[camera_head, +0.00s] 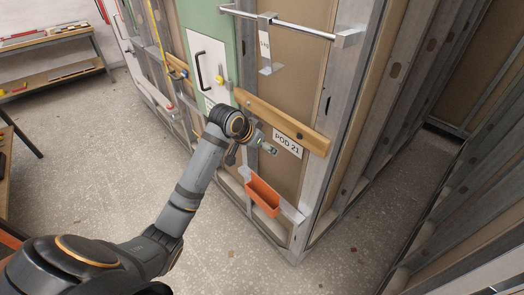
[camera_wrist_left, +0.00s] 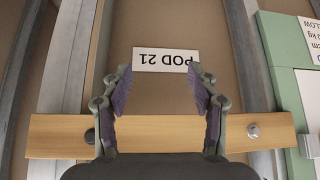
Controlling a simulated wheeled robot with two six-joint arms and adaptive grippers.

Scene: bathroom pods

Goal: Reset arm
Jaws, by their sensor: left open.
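My left arm comes in from the lower left of the head view and reaches up to the pod wall. My left gripper (camera_head: 268,147) is in front of the wall, close to the wooden rail (camera_head: 290,122) and the white "POD 21" label (camera_head: 287,143). In the left wrist view the gripper (camera_wrist_left: 160,78) is open, with its purple-padded fingers apart and nothing between them. The label (camera_wrist_left: 166,60) shows upside down beyond the fingertips, and the rail (camera_wrist_left: 62,137) crosses behind the fingers. My right gripper is not in view.
An orange bin (camera_head: 263,198) hangs low on the pod, below the gripper. A metal towel bar (camera_head: 300,27) with a hanging bracket is above. Shelves (camera_head: 50,55) stand far left. Floor between is clear.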

